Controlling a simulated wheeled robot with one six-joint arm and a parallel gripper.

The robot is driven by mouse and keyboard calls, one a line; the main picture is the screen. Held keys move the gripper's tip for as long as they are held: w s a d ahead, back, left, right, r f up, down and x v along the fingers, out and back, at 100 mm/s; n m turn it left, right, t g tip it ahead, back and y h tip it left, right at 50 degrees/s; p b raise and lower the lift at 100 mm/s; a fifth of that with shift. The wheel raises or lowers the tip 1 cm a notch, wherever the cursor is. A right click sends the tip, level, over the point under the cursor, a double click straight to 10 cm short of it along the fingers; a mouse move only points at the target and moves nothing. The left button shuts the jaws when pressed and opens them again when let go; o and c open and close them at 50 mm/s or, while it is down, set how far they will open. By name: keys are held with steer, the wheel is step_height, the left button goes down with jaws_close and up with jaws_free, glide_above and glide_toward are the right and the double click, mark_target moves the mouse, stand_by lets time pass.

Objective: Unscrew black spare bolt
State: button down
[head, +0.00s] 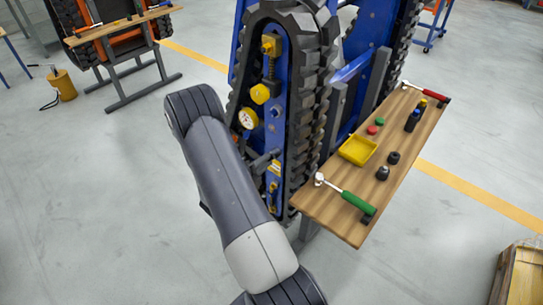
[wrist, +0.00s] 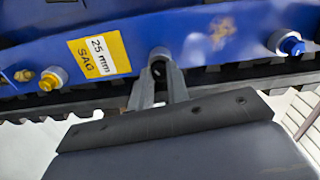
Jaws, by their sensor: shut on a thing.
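The blue side frame (head: 277,90) of the tracked carrier stands upright in the head view, and its face fills the top of the wrist view (wrist: 200,40). A dark bolt, the black spare bolt (wrist: 157,67), sits in a pale round boss on this face. My gripper (wrist: 158,82) is at the boss, its two grey fingers closed in on the bolt from below in the picture. The fingers hide part of the bolt, and how far it is threaded in cannot be told. In the head view my arm hides much of the gripper.
A blue-headed bolt (wrist: 291,46) is to the right, a yellow bolt (wrist: 50,81) to the left, beside a "25 mm SAG" label (wrist: 99,54). Black track (head: 312,100) borders the frame. A wooden bench (head: 340,222) with ratchets, sockets and a yellow tray (head: 357,150) stands at right.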

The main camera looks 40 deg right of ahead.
steer(key=shift+a, duration=0.1)
steer(key=shift+s+a, duration=0.15)
steer(key=shift+a, duration=1.65)
steer(key=a, duration=0.3)
steer(key=shift+s+a, duration=0.15)
steer(key=shift+a, duration=0.1)
steer(key=c, duration=1.9)
jaws_free()
steer(key=shift+c, duration=0.2)
jaws_close()
